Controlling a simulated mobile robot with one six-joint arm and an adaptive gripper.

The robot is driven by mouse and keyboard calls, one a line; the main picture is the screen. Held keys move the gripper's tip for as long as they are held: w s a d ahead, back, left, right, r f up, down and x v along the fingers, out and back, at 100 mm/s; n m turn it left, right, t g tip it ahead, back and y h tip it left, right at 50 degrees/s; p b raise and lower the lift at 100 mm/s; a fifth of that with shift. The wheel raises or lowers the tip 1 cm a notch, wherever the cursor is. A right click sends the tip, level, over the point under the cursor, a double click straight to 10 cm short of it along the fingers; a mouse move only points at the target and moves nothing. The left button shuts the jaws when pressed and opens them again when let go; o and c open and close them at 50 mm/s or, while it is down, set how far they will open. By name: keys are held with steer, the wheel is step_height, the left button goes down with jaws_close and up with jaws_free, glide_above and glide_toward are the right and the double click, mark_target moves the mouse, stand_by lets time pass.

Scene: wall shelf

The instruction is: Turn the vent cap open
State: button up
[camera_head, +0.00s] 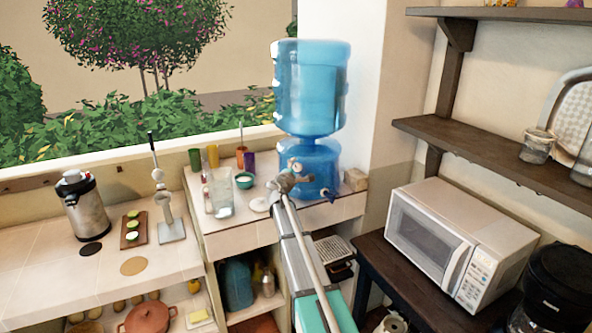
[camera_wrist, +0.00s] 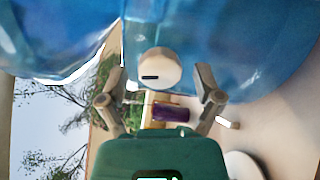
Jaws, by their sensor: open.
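The vent cap (camera_wrist: 158,68) shows in the wrist view as a round white knob with a short dark slot on its face. It sits on the blue water dispenser (camera_wrist: 230,45), which also stands on the tiled counter in the head view (camera_head: 311,95). My gripper (camera_wrist: 161,76) is open, its two fingers apart on the left and right of the cap in the picture. I see no contact, and the depth gap is hard to judge. In the head view my gripper (camera_head: 288,182) is in front of the dispenser's lower part, partly covering it.
A microwave (camera_head: 458,240) and wooden shelves (camera_head: 490,150) are further right.

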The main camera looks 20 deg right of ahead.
steer(key=shift+s+a, duration=0.1)
steer(key=v, duration=1.1)
steer(key=shift+s+a, duration=0.25)
stand_by(0.5)
steer(key=s+a+f+m+g+y, duration=0.2)
steer(key=s+f+m+g, duration=0.3)
steer(key=s, duration=0.4)
steer(key=s+a+f+m+g+y, duration=0.25)
steer(key=s+f+m, duration=0.25)
steer(key=s+f, duration=0.3)
steer(key=s+a+f+m+g+y, duration=0.1)
steer(key=s+a+f+g+y, duration=0.1)
steer(key=s+a+y, duration=0.2)
steer(key=s+a+f+m+g+y, duration=0.1)
steer(key=s+a+f+g+y, duration=0.2)
steer(key=s+a, duration=0.6)
steer(key=s, duration=0.2)
steer(key=shift+s+a+f+m+g+y, duration=0.3)
steer(key=shift+s+a+m+g+y, duration=0.05)
steer(key=shift+a+m, duration=0.05)
